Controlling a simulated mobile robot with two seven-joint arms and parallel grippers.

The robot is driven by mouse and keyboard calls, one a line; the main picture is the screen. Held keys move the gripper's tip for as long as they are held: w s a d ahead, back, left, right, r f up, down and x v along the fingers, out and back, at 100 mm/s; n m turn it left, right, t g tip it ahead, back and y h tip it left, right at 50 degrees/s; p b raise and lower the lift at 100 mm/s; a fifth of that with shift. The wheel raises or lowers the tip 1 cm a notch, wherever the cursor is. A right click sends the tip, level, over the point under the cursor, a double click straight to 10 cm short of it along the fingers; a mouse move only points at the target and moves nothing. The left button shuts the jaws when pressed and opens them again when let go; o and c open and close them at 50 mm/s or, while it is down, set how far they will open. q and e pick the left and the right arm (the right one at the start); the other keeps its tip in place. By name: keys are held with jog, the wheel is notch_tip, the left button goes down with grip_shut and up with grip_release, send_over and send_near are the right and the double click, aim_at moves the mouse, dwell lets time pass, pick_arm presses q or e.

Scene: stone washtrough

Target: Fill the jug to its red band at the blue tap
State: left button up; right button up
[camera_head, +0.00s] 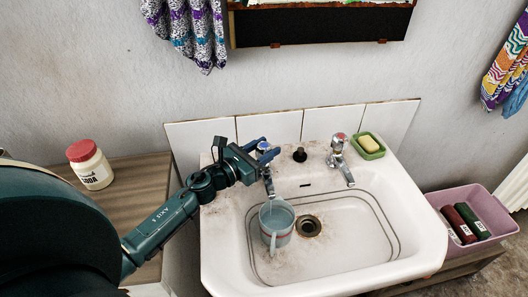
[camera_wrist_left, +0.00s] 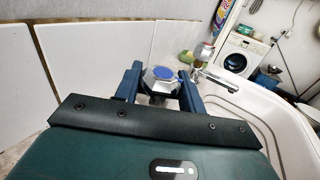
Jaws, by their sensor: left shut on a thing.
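The blue tap (camera_head: 264,148) stands at the back left of the white washbasin (camera_head: 222,262). My left gripper (camera_head: 262,152) is shut on its knob, and the blue-topped knob (camera_wrist_left: 161,76) shows between the fingers in the left wrist view. The clear jug (camera_head: 277,222) stands in the basin under this tap's spout, left of the drain. It looks pale blue inside, and a faint reddish line shows on its wall. I cannot tell where the water level lies against the band. My right gripper is not in view.
A red-topped tap (camera_head: 338,150) stands to the right, with a green soap dish (camera_head: 368,146) beside it. A black stopper (camera_head: 300,155) sits between the taps. A SODA jar (camera_head: 91,166) is on the left wooden top. A pink crate (camera_head: 477,193) is right of the basin.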

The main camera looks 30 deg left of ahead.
pick_arm(q)
jog(key=shift+f+m+g+h+b, duration=0.3)
jog(key=shift+m+g+h+b, duration=0.2)
jog(key=shift+m+h+b, duration=0.45)
jog(key=shift+r+h+b, duration=0.2)
jog(key=shift+h+b, duration=0.2)
jog(key=shift+h, duration=0.05)
jog(key=shift+g, duration=0.3)
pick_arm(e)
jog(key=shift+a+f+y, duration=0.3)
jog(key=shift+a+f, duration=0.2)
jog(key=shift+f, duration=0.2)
pick_arm(q)
jog(key=shift+r, duration=0.1)
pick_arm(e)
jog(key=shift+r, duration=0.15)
pick_arm(q)
jog(key=o, duration=1)
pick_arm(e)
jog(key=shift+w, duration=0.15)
pick_arm(q)
jog(key=shift+s, duration=0.1)
